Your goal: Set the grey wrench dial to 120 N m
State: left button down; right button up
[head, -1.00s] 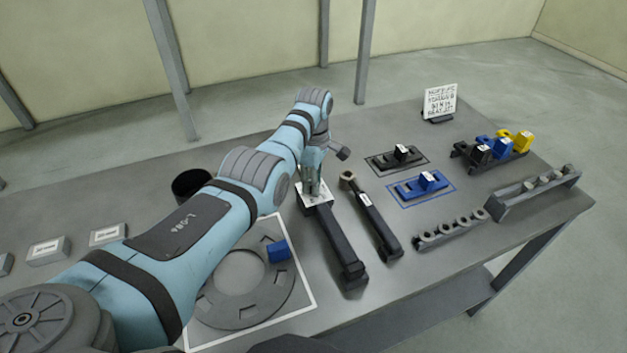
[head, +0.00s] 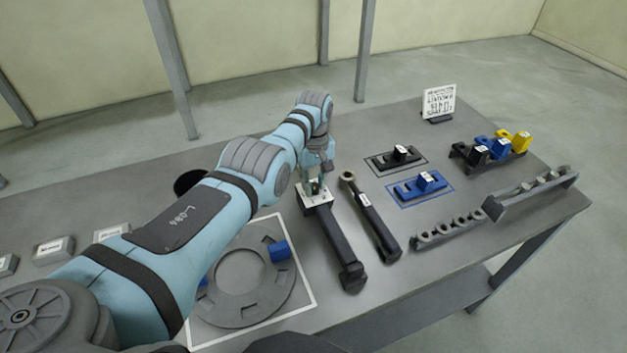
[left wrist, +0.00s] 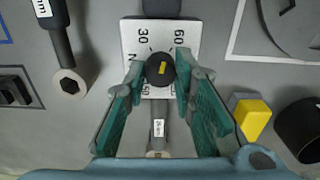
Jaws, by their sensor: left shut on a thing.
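The wrench dial is a round dark knob (left wrist: 160,68) with a yellow mark, on a white scale plate (left wrist: 130,45) marked 30 and 60. The mark runs nearly up and down the picture, between those two numbers. Fingers cover other parts of the scale. The plate also shows in the head view (head: 307,201), with the wrench's dark handle (head: 340,245) running toward the front. My left gripper (left wrist: 160,75) is shut on the knob from above, one teal finger on each side. My right gripper is not in view.
A second wrench (head: 370,220) lies just right of the dial wrench. A grey ring plate (head: 285,290) with a blue block (head: 280,251) is on the left. A dark cup (head: 187,181) stands behind my arm. Blue, black and yellow blocks fill holders at right.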

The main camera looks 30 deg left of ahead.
pick_arm(q)
jog(key=m, duration=0.4)
jog(key=shift+m, duration=0.3)
jog(key=m, duration=0.3)
jog(key=shift+f+m, duration=0.1)
jog(key=shift+m, duration=0.2)
jog(key=m, duration=1.3)
jog(key=shift+m, duration=0.3)
jog(key=m, duration=0.5)
jog(key=shift+m, duration=0.3)
jog(key=c, duration=1.5)
grip_release()
jog(key=shift+o, duration=0.9)
jog(key=shift+w, duration=0.2)
